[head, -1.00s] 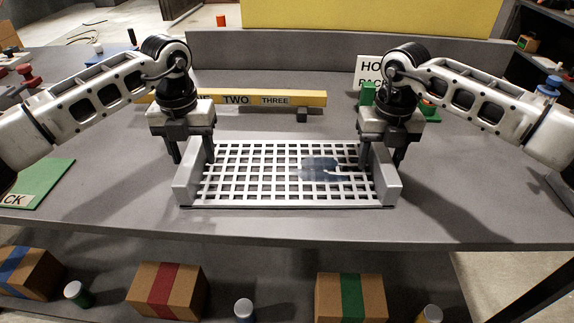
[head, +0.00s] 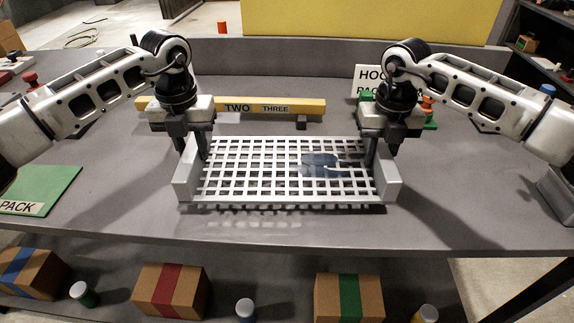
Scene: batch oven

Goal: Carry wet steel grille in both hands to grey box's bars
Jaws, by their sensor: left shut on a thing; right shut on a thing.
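The steel grille (head: 250,181) is a pale lattice with a raised grey plate at each end. A dark, wet-looking blue patch (head: 319,163) lies on it right of the middle. My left gripper (head: 197,156) is shut on its left end and my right gripper (head: 380,158) is shut on its right end. The grille hangs roughly level, a little above the grey table, with its shadow beneath. No grey box with bars is clearly visible.
Behind the grille stand a yellow bar (head: 243,107) marked TWO and THREE and a white sign (head: 372,75) by green and orange items. A green mat (head: 42,190) lies at left. A grey block (head: 556,190) is at the right edge. Taped cartons (head: 349,299) sit below.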

